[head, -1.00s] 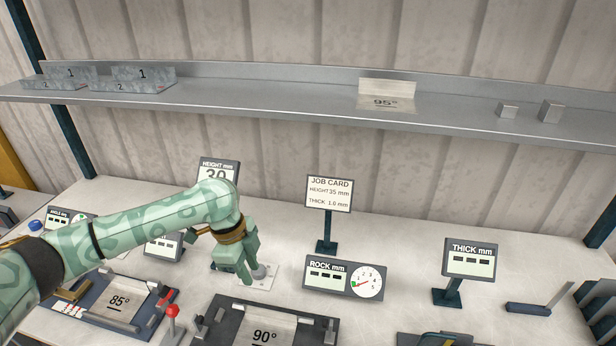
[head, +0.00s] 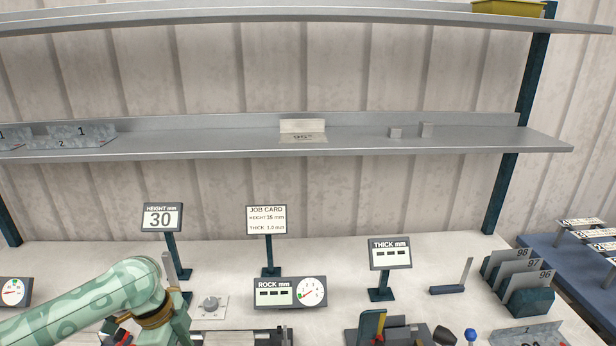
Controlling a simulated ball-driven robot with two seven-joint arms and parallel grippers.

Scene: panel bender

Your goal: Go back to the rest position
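My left arm, pale green with darker patterning, comes in from the lower left. Its gripper (head: 176,328) hangs at the bottom edge of the head view, left of the round grey knob (head: 210,304) and apart from it. The fingertips are cut off or too small to read, so I cannot tell whether they are open. My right gripper is not in view.
Behind stand the height display (head: 162,217) reading 30, the job card (head: 266,220), the rock gauge (head: 289,293) and the thickness display (head: 390,254). A plate rack (head: 528,295) is at right. A shelf (head: 220,143) spans the wall above.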

